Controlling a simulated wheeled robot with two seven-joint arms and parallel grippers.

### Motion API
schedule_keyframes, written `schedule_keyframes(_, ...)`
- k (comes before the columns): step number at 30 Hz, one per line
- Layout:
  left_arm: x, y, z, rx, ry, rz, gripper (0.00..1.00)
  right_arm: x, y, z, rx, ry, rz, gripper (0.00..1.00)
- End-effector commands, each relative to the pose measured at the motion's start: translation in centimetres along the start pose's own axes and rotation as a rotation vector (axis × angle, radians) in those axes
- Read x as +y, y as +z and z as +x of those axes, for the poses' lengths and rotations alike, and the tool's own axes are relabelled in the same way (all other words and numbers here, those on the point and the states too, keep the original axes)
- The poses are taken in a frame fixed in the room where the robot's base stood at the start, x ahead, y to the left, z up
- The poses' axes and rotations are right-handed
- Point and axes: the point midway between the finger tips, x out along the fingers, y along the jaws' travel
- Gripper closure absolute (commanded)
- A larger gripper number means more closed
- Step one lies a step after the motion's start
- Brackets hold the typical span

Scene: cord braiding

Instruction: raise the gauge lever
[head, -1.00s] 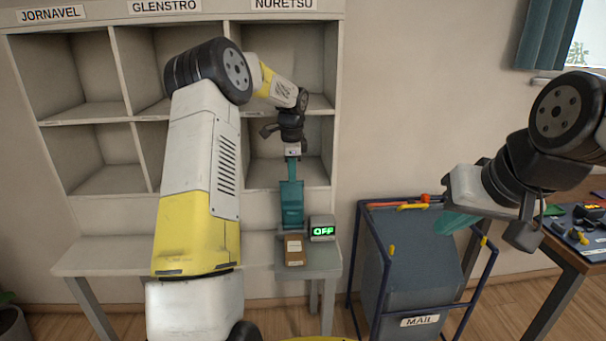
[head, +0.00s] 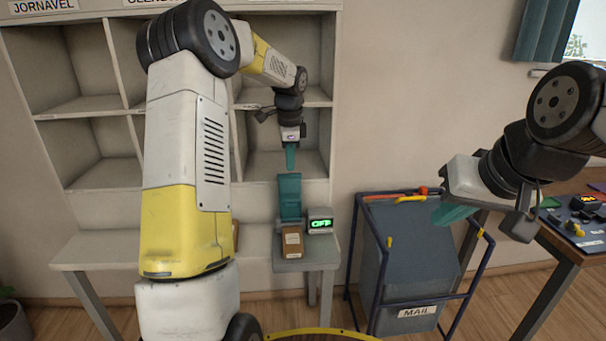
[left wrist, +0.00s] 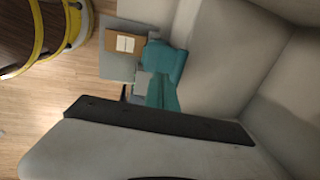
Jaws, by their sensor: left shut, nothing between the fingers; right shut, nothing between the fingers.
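A teal device (head: 289,197) stands upright on a small grey table against the wall. Beside it on the right is a small box with a green-lit display reading OFF (head: 320,224). I cannot make out a separate gauge lever; my arm or gripper may hide it. My left gripper (head: 290,166) is shut and empty, teal fingers pointing down, just above the device's top in the picture. In the left wrist view the device (left wrist: 170,62) shows beyond the teal fingers (left wrist: 162,95). My right gripper (head: 440,216) is shut and empty, in front of the mail cart.
A brown box (head: 292,243) lies in front of the device; it also shows in the left wrist view (left wrist: 124,43). Labelled shelf compartments (head: 88,106) rise behind. A blue-framed MAIL cart (head: 418,312) stands right. A wooden table (head: 566,256) holds small items.

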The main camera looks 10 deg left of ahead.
Motion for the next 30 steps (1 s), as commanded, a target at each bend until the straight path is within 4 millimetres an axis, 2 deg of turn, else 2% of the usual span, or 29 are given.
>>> schedule_keyframes(6,5.2,0.0,-1.4,-0.001,-0.001,0.002,1.00,0.0,0.0,0.0,0.000,0.000,0.000,1.00)
schedule_keyframes(12,9.1,0.0,-2.4,-0.001,-0.001,0.001,1.00,0.0,0.0,0.0,0.000,0.000,0.000,1.00)
schedule_keyframes(20,11.4,0.1,-3.2,0.002,-0.005,-0.013,1.00,0.0,0.0,0.0,0.000,0.000,0.000,1.00)
schedule_keyframes(23,12.6,0.5,-4.7,0.010,-0.026,-0.079,1.00,0.0,0.0,0.0,0.000,0.000,0.000,1.00)
schedule_keyframes(25,14.0,0.9,-6.5,0.026,-0.052,-0.167,1.00,0.0,0.0,0.0,0.000,0.000,0.000,1.00)
schedule_keyframes(30,19.3,2.4,-11.2,0.113,-0.113,-0.480,1.00,0.0,0.0,0.0,0.000,0.000,0.000,1.00)
